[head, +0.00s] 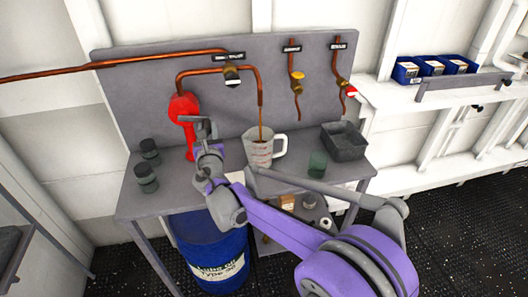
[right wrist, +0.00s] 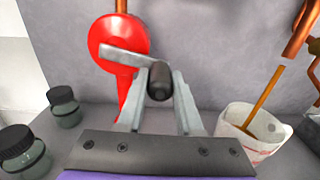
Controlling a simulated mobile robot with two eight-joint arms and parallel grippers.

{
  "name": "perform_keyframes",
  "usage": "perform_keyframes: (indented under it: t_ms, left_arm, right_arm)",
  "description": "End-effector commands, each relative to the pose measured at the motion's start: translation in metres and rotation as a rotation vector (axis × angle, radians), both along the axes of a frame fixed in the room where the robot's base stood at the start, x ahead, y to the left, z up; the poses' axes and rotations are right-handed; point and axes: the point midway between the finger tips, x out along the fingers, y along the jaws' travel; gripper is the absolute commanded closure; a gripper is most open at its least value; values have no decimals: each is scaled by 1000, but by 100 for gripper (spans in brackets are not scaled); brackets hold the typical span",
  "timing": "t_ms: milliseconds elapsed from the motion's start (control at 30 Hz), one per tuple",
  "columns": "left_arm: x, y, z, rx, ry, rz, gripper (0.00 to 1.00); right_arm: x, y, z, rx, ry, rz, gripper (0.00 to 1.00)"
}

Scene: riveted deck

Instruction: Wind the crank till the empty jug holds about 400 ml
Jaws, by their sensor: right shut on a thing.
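The red crank pump (head: 184,108) stands at the back left of the bench; its round red body also shows in the right wrist view (right wrist: 112,40). My right gripper (head: 203,135) is in front of it, shut on the dark crank grip (right wrist: 159,80) at the end of the grey crank arm (right wrist: 128,55). The clear jug (head: 262,154) with red markings stands upright under the copper spout (head: 260,92). A brown stream (head: 261,133) runs from the spout into it. The liquid level in the jug is too small to read. My left gripper is out of view.
Two dark jars (head: 147,178) stand on the bench's left side. A green cup (head: 317,163) and a dark tray (head: 346,142) stand right of the jug. A blue drum (head: 209,250) is below. Copper pipes and valves (head: 298,82) line the back panel.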

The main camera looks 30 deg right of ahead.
Motion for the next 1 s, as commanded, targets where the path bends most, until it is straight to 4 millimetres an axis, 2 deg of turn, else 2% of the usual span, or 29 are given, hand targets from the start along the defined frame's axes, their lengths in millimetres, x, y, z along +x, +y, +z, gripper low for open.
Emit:
perform_keyframes:
  t_ms: [33,200,367,733,1000]
  left_arm:
    - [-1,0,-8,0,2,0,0]
    - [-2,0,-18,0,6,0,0]
    - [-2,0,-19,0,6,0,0]
    - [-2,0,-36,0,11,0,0]
    - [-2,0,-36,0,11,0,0]
  right_arm:
    - [1,5,-11,1,2,6,100]
    - [3,11,-28,1,2,6,100]
    - [4,14,-30,1,1,7,100]
    - [13,45,-55,0,1,8,100]
    - [13,45,-55,2,2,5,100]
